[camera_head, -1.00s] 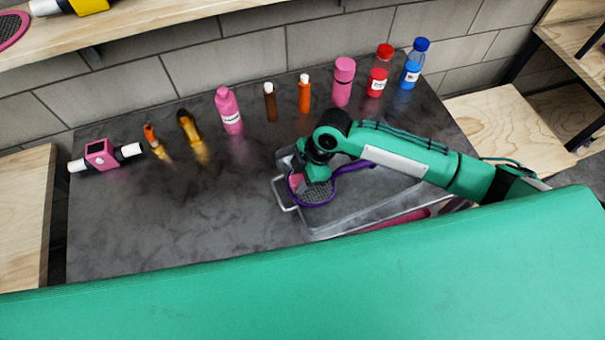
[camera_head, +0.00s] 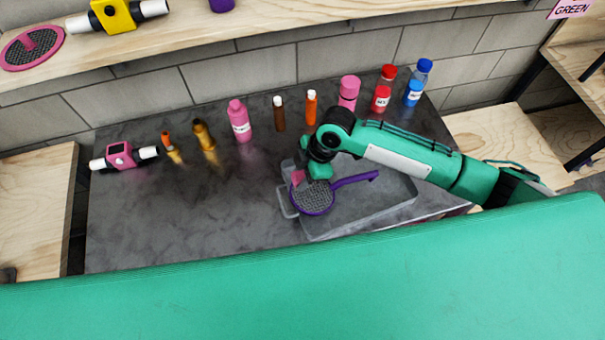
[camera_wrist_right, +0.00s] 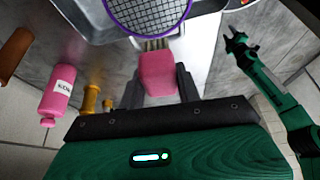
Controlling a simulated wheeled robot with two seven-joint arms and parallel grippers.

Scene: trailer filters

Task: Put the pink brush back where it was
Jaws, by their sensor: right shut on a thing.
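My right gripper (camera_head: 308,180) is shut on the pink brush (camera_wrist_right: 158,72). In the right wrist view its pink handle sits between the dark fingers, and its bristles point to the top of the picture, toward a purple strainer (camera_wrist_right: 148,12). In the head view only a small pink part of the brush (camera_head: 298,178) shows beside the gripper, near the purple strainer (camera_head: 312,199). The strainer is over a grey tray (camera_head: 385,205); whether the brush touches it I cannot tell. My left gripper (camera_wrist_right: 238,40) shows at the right of the wrist view, apart and seemingly open and empty.
A row of bottles stands behind the tray, among them a pink bottle (camera_head: 240,122) and a red-capped bottle (camera_head: 383,92). A pink-and-white device (camera_head: 122,156) lies at the left. A pink strainer (camera_head: 33,48) is on the upper shelf (camera_head: 270,18). The counter's left front is clear.

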